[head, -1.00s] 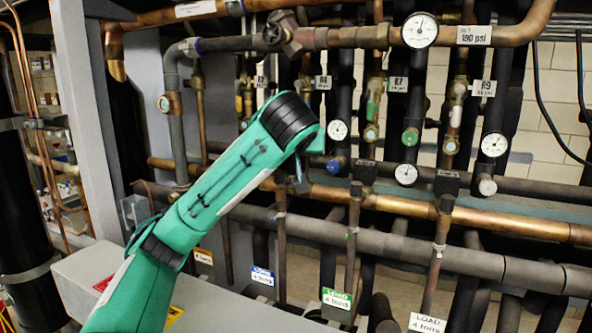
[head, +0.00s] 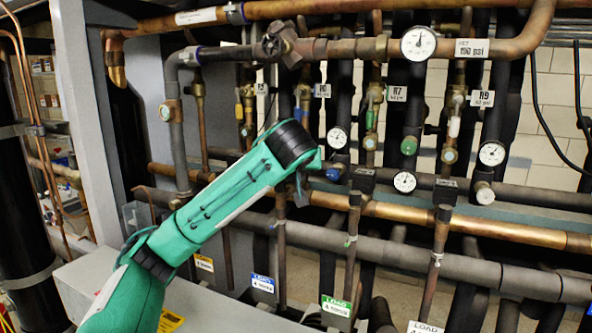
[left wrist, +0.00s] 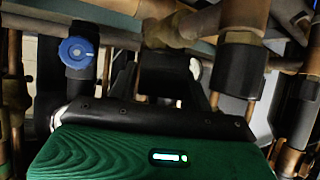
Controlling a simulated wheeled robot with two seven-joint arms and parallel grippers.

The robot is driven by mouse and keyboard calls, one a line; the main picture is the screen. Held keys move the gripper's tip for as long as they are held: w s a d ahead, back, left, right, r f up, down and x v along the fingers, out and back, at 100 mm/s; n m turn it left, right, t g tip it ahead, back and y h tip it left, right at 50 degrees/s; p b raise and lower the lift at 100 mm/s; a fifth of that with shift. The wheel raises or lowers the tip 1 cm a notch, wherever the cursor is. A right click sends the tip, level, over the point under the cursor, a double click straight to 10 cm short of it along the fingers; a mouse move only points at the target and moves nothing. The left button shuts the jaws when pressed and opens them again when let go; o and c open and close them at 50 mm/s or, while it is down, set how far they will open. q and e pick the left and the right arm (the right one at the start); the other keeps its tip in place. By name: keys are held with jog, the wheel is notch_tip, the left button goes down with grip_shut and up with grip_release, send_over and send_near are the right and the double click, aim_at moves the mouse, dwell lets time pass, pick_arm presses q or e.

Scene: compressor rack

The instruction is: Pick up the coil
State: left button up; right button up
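Black block-shaped coils sit on the copper pipework in the head view. One coil (head: 363,179) is right of my left arm's end, and another coil (head: 445,190) is farther right. In the left wrist view a dark block that looks like a coil (left wrist: 168,73) is just beyond the gripper's body, with a second black block (left wrist: 240,66) to its right. My left gripper (head: 300,187) is near the copper pipe, left of the nearer coil and apart from it. Its fingers are small and dark, so their opening is unclear. My right gripper is out of view.
A blue knob (head: 333,173) is close by the left gripper and also shows in the left wrist view (left wrist: 76,52). Gauges (head: 405,182), vertical pipes and a grey insulated pipe (head: 400,252) crowd the space. A grey box top (head: 220,305) lies below.

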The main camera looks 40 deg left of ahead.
pick_arm(q)
jog(key=c, duration=0.7)
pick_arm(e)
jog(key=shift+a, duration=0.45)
pick_arm(q)
jog(key=shift+c, duration=0.2)
jog(key=shift+r+b, duration=0.4)
jog(key=shift+r, duration=0.4)
jog(key=shift+r+b, duration=0.35)
jog(key=shift+r, duration=0.55)
jog(key=s+d+p, duration=0.7)
jog(key=s+d, duration=0.4)
jog(key=s, duration=0.2)
jog(key=shift+s+d, duration=0.25)
jog(key=shift+s, duration=0.05)
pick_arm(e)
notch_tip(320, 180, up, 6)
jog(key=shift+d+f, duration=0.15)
